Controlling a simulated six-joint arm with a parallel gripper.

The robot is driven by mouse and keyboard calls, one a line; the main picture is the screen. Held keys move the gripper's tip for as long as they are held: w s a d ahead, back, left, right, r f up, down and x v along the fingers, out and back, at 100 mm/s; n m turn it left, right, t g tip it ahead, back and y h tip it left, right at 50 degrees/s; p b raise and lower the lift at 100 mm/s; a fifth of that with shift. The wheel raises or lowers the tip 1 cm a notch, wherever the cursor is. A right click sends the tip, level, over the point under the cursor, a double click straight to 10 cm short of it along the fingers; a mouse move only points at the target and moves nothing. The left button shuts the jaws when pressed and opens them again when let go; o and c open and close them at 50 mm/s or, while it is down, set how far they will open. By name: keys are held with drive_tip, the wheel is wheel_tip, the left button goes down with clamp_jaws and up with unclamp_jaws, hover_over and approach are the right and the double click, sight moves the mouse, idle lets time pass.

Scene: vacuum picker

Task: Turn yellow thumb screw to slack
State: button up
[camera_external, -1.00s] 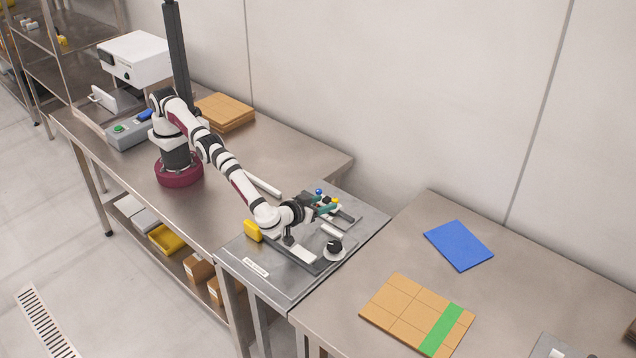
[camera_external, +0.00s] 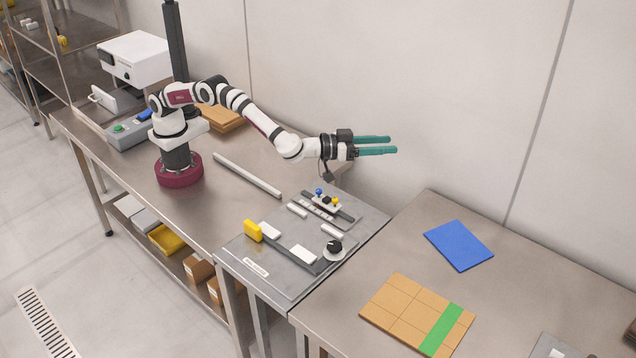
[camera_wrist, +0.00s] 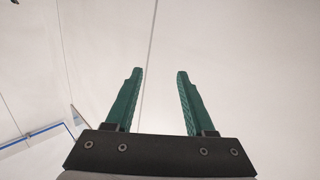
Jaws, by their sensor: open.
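A small block on the grey steel panel carries little coloured knobs. Its yellow thumb screw (camera_external: 337,201) is at the right end, with a blue knob (camera_external: 318,191) at the left and a black one (camera_external: 326,199) between. The yellow screw's turn position is too small to tell. My gripper (camera_external: 393,144) is raised well above the panel, to the upper right of the block. Its green fingers point right and stand apart with nothing between them. The wrist view shows the same open, empty gripper (camera_wrist: 158,72) against pale wall; the screw is outside that view.
The panel (camera_external: 258,283) also bears a yellow block (camera_external: 252,231), white pads, a black dial (camera_external: 335,246) and short white bars. A long white bar (camera_external: 246,175) lies on the table to its left. The right table holds a blue sheet (camera_external: 459,245) and a tan board (camera_external: 395,307).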

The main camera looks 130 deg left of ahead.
wheel_tip(320, 180, up, 2)
drive_tip(key=w+m+t+h, duration=0.2)
drive_tip(key=m+t+h, duration=0.1)
drive_tip(key=m+h, duration=0.1)
drive_tip(key=m+g+h, duration=0.7)
drive_tip(key=g+h, duration=0.2)
drive_tip(key=g, duration=0.1)
approach(335, 199)
drive_tip(key=shift+t, duration=0.3)
drive_tip(key=x, duration=0.7)
drive_tip(key=shift+s+f, duration=0.2)
drive_tip(key=shift+s, duration=0.05)
drive_tip(key=shift+w+f, duration=0.1)
drive_tip(key=shift+f, duration=0.05)
clamp_jaws()
